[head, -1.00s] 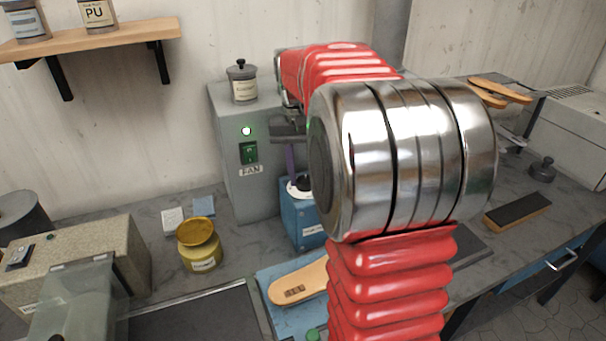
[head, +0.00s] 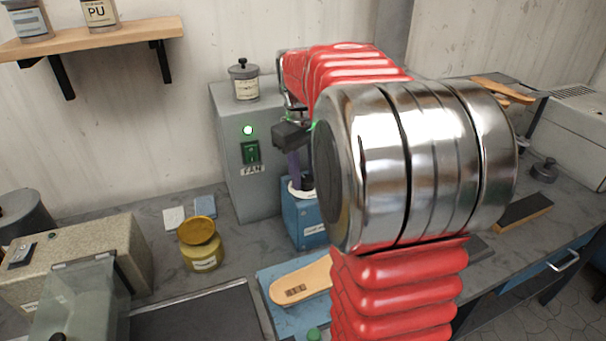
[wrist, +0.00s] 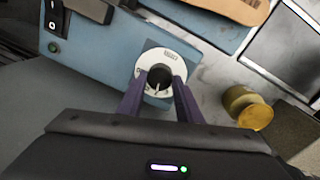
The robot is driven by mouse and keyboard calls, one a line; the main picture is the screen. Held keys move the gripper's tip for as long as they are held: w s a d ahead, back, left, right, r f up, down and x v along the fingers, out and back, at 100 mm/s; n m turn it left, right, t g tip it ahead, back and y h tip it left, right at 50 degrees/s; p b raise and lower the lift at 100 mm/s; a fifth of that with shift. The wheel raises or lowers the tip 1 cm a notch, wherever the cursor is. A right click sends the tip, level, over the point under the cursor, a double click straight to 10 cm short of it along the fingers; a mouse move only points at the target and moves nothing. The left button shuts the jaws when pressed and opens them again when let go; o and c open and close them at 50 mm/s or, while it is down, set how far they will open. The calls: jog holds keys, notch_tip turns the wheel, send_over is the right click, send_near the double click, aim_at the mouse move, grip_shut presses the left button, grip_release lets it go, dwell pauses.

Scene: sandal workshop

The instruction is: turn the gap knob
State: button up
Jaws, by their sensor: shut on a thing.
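The gap knob (wrist: 159,77) is a small black knob with a pale pointer mark. It sits on a round white dial (wrist: 179,63) on top of a blue box (head: 306,222). My gripper (wrist: 159,83) has its two purple fingers on either side of the knob, shut on it from above. In the head view my gripper (head: 296,178) reaches down to the dial. There the knob is hidden by the fingers, and my arm covers the right part of the blue box.
A grey FAN cabinet (head: 233,187) stands just behind, with a lit green lamp and a jar (head: 244,83) on top. A yellow pot (head: 202,258) stands to the left. A tan sole (head: 300,284) lies on a blue surface in front.

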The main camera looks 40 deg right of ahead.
jog(key=shift+w+r, duration=0.1)
jog(key=shift+w, duration=0.1)
jog(key=o, duration=0.8)
jog(key=shift+o, duration=1.2)
jog(key=shift+s, duration=0.1)
notch_tip(320, 180, up, 14)
jog(key=shift+a+f, duration=0.25)
jog(key=shift+a, duration=0.2)
